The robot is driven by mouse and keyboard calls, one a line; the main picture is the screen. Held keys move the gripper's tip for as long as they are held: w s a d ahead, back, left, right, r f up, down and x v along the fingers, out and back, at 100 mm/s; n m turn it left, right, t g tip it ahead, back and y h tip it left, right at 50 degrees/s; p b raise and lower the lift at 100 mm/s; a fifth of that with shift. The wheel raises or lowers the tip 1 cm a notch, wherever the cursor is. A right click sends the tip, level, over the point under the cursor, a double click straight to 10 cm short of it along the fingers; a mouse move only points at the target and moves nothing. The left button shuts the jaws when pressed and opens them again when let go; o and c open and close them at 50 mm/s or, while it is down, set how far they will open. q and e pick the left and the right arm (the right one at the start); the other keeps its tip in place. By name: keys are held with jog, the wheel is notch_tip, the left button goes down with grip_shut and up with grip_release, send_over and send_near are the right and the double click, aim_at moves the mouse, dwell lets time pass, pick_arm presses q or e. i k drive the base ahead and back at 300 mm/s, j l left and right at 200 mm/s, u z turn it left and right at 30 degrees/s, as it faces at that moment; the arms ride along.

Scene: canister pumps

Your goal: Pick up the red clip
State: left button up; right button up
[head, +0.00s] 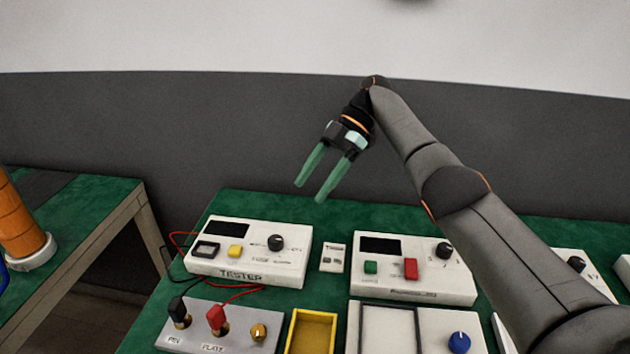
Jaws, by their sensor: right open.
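The red clip (216,318) stands on a brass post on the grey terminal block at the lower left, above the word PLATE. A red wire runs from it to the right and back. My right gripper (310,191) is open and empty, raised behind and to the right of the clip, with its two green fingers pointing down and left. It is well apart from the clip. My left gripper is not in view.
A black clip (178,310) stands left of the red one, and a bare brass post (258,332) stands right. The white tester box (255,250) sits behind. A yellow tray (311,332) and a second white box (410,285) lie to the right. An orange cylinder (18,220) stands on another table.

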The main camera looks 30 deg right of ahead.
aim_at(215, 318)
jog(key=k+j, duration=0.3)
jog(key=k, duration=0.15)
jog(key=k+j, duration=0.3)
jog(key=k, duration=0.15)
jog(key=k+j, duration=0.3)
jog(key=k, duration=0.15)
